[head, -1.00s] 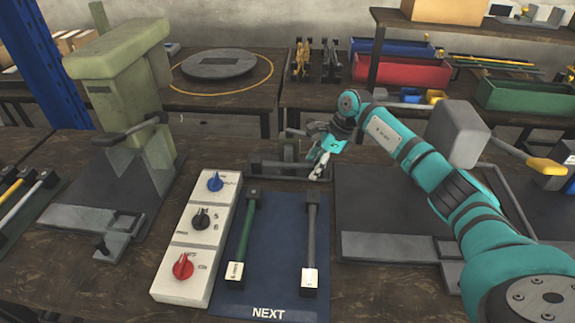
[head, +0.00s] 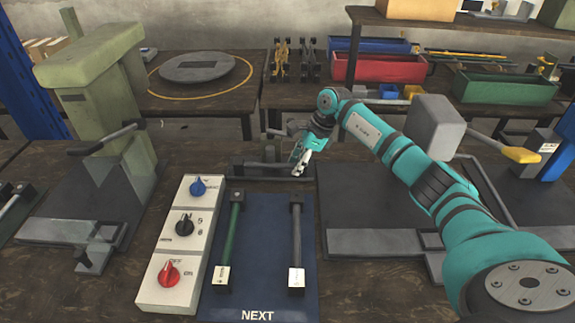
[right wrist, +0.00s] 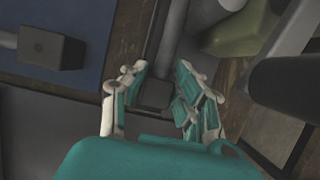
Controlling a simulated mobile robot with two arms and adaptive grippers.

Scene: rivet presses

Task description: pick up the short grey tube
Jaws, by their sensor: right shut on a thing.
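A grey tube (right wrist: 172,40) with a dark end block (right wrist: 155,93) lies between the fingers of my right gripper (right wrist: 152,100) in the right wrist view. In the head view, my right gripper (head: 301,164) is low behind the blue mat, at the right end of a low grey bar (head: 262,171); the fingers hide part of what they hold. Another grey tube (head: 296,240) with a dark far block and a white-faced near block lies on the mat. Its far block (right wrist: 50,48) shows at upper left in the wrist view. My left gripper is out of view.
The blue mat (head: 257,295) marked NEXT also holds a green tube (head: 234,240). Left of it are a white control box (head: 172,245) with three knobs and a green press (head: 100,110). A grey metal plate (head: 345,205) lies at right, under my arm. Bins stand behind.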

